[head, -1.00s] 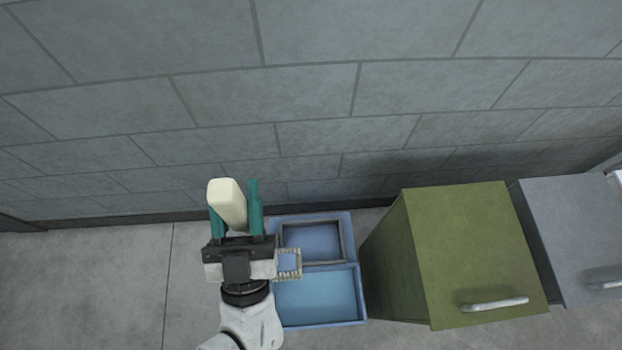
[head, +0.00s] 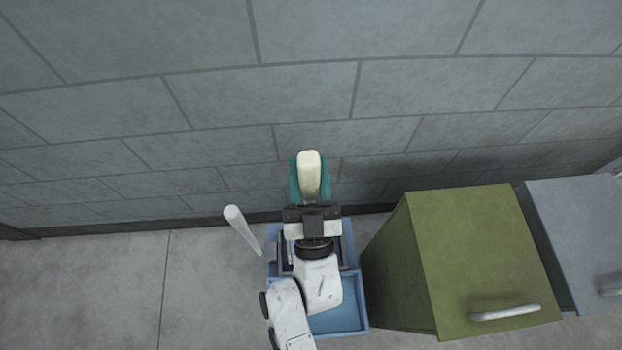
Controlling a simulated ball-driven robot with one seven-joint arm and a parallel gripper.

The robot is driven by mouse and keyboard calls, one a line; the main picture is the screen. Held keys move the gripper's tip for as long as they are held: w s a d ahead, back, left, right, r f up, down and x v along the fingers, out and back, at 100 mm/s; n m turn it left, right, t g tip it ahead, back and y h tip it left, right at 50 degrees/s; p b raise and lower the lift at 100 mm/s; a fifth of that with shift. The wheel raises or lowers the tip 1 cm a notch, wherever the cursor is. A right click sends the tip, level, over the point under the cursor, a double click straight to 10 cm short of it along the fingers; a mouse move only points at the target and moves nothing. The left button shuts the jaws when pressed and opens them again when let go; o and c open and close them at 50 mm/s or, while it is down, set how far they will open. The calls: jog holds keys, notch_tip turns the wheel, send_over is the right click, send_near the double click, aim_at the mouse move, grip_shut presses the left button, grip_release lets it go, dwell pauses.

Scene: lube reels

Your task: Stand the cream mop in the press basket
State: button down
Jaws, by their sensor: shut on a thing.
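The cream mop (head: 308,162) shows as a pale, rounded handle end between the teal fingers of my gripper (head: 309,184), which is shut on it. The rest of the mop is hidden behind my gripper and arm. The blue bucket (head: 337,322) stands on the floor below, partly covered by my arm. The press basket (head: 284,258) is in the bucket's far part.
A pale pole (head: 241,228) leans at the bucket's left. A green cabinet (head: 465,250) with a pale handle stands close on the right, with a grey cabinet (head: 580,235) beyond it. A grey block wall (head: 330,100) is behind. The floor at left is clear.

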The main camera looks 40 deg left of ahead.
jog(key=shift+w+f, duration=0.2)
jog(key=shift+f, duration=0.05)
jog(key=shift+w+f+b, duration=0.1)
jog(key=shift+f+b, duration=0.2)
jog(key=shift+f, duration=1.25)
jog(key=shift+f, duration=0.2)
jog(key=c, duration=0.6)
grip_release()
jog(key=shift+c, duration=0.2)
jog(key=shift+r, duration=0.15)
jog(key=b+v, duration=0.2)
jog(key=v, duration=1)
